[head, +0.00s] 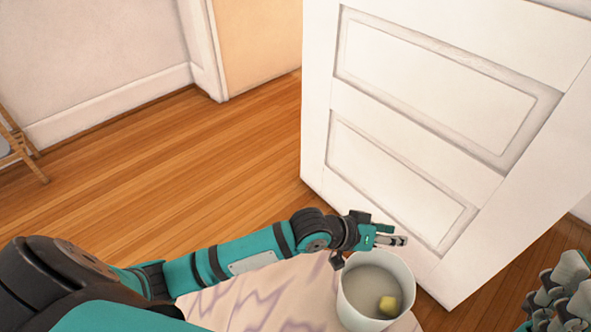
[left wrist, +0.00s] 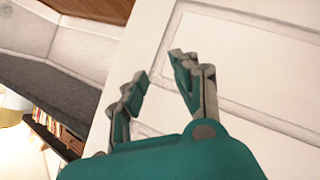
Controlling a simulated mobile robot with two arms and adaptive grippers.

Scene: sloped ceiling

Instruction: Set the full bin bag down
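I see no bin bag that I can make out in either view.
A white panelled door (head: 400,125) stands close beyond the left gripper. A pale surface with purple streaks (head: 275,300) lies below my left arm. The wooden floor (head: 200,150) is clear at left.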

